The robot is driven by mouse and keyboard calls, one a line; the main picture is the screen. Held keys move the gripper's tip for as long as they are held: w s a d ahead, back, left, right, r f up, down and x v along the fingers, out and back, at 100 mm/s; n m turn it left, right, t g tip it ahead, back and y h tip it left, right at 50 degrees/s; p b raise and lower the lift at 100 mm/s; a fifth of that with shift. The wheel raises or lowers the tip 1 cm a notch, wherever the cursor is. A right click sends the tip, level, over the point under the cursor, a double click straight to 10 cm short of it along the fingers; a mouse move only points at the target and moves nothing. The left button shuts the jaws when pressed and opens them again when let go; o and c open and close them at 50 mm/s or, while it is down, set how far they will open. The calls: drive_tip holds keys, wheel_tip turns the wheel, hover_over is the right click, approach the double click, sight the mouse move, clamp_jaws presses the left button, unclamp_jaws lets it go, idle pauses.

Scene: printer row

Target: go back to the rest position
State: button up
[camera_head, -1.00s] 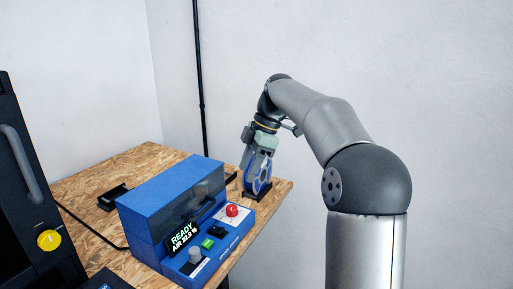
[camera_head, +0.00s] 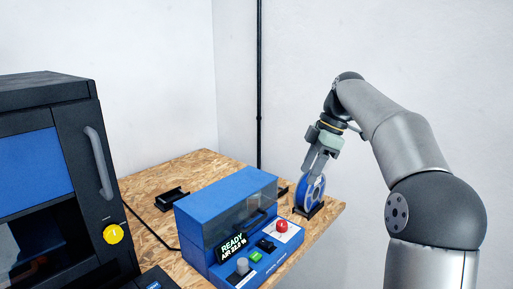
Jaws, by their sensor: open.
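My gripper (camera_head: 316,170) is open and points down at the right end of the wooden table. It is just above and around the upper part of a blue and grey spool (camera_head: 313,191). The spool stands upright in a small black holder (camera_head: 310,210) near the table's right corner. The fingers overlap the spool's top in the picture, and I cannot tell whether they touch it. My arm reaches over from the right, bent at the elbow.
A blue machine (camera_head: 228,196) with a screen reading READY, a red knob (camera_head: 282,225) and a green button stands left of the spool. A black holder (camera_head: 172,199) lies behind it. A dark printer (camera_head: 75,180) with a yellow knob fills the left. A black pole (camera_head: 259,85) runs up the wall.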

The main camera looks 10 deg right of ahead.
drive_tip(key=s+a+f+m+h, duration=0.1)
drive_tip(key=s+a+f+m, duration=0.25)
drive_tip(key=s, duration=0.25)
drive_tip(key=s+a+f+m+h, duration=0.2)
drive_tip(key=s+a+f+m, duration=0.15)
drive_tip(key=s+f, duration=0.2)
drive_tip(key=s+f+m, duration=0.5)
drive_tip(key=s+f, duration=0.2)
drive_tip(key=s, duration=0.2)
drive_tip(key=s+f+m+h, duration=0.1)
drive_tip(key=s+f+m, duration=0.3)
drive_tip(key=s+f, duration=0.3)
drive_tip(key=s+d, duration=0.1)
drive_tip(key=s, duration=0.2)
drive_tip(key=shift+m+t, duration=0.3)
drive_tip(key=shift+m, duration=0.1)
